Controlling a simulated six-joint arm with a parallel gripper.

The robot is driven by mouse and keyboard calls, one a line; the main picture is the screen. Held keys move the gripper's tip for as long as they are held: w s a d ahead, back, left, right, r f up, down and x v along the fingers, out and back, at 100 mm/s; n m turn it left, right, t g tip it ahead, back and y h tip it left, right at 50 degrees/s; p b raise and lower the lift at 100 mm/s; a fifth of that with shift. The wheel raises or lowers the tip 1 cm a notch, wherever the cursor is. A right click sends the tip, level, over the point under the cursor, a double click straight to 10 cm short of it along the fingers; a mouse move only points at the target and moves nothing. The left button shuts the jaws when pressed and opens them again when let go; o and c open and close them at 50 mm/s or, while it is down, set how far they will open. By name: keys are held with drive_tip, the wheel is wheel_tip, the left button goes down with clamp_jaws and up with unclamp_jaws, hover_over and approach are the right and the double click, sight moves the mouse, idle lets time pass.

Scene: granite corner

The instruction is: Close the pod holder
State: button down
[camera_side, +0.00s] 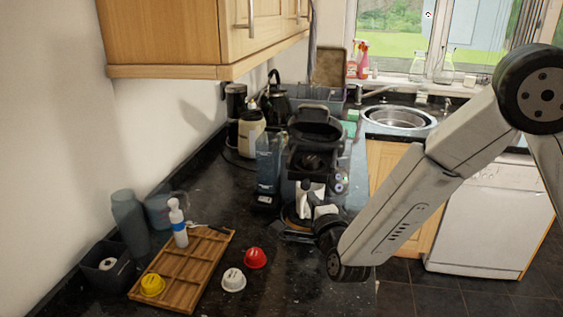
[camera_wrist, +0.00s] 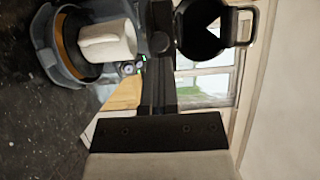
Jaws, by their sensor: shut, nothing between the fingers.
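The coffee machine (camera_side: 290,165) stands on the dark counter. The lid of its pod holder (camera_side: 315,122) is raised above the dark opening. In the wrist view, which is turned on its side, the round black lid with its loop handle (camera_wrist: 249,25) shows at the upper right. A white mug (camera_wrist: 107,41) stands on the drip tray (camera_wrist: 43,38). My gripper (camera_wrist: 160,42) is shut and empty, in front of the machine between mug and lid in that view. In the side view my wrist hides part of the machine's lower front, and the fingertips are hard to make out.
A wooden tray (camera_side: 188,262) with a yellow pod (camera_side: 152,285) and a white bottle (camera_side: 178,225) lies at the left. A red pod (camera_side: 255,258) and a white pod (camera_side: 233,280) lie on the counter. A kettle (camera_side: 277,103) stands behind the machine. A wall cupboard (camera_side: 180,35) overhangs.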

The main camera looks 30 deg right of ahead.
drive_tip(key=m+g+h, duration=0.4)
drive_tip(key=m+h, duration=0.1)
drive_tip(key=h, duration=0.2)
approach(305, 187)
drive_tip(key=v, duration=0.6)
drive_tip(key=shift+s+a, duration=0.2)
drive_tip(key=shift+a, duration=0.1)
drive_tip(key=shift+w+d+r, duration=0.1)
drive_tip(key=x, duration=1.4)
drive_tip(key=shift+x, duration=2.4)
drive_tip(key=shift+d, duration=0.1)
